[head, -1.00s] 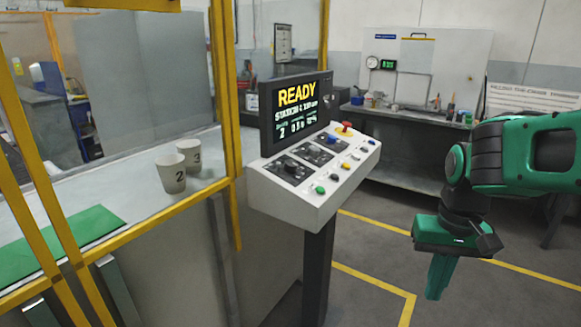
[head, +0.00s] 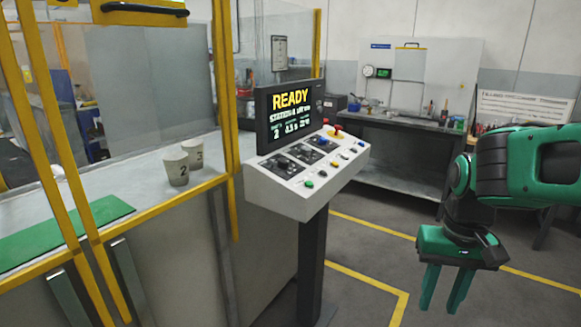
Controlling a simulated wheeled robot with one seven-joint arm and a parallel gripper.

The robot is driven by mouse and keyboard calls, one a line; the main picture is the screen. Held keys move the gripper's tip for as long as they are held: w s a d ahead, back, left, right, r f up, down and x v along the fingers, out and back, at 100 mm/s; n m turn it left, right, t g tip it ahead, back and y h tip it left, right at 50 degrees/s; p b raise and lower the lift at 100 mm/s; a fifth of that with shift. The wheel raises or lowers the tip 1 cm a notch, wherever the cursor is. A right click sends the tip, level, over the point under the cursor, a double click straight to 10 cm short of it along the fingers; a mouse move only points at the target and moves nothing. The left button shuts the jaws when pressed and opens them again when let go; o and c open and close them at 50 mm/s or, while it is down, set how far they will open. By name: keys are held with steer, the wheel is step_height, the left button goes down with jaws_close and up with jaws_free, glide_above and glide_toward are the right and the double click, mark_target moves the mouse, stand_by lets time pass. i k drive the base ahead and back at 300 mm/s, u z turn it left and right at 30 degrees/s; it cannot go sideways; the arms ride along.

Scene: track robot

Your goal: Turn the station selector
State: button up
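The control console (head: 282,200) stands on a dark post, a white sloped box with a screen (head: 290,118) reading READY. Several coloured buttons line the front edge, and a red mushroom button (head: 338,128) sits at the far end. My gripper (head: 443,305) points down to the right of the console, well apart from it. Its green fingers are spread and empty.
Yellow guard posts (head: 226,100) and clear panels enclose a bench at left. Two cups marked 2 (head: 177,170) and 3 (head: 196,152) and a green mat (head: 60,232) are on it. A workbench (head: 400,122) stands behind. Floor right of the console is clear.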

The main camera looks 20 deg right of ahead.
mark_target(283, 162)
steer(key=z, duration=0.5)
steer(key=i, duration=0.85)
steer(key=u, duration=0.6)
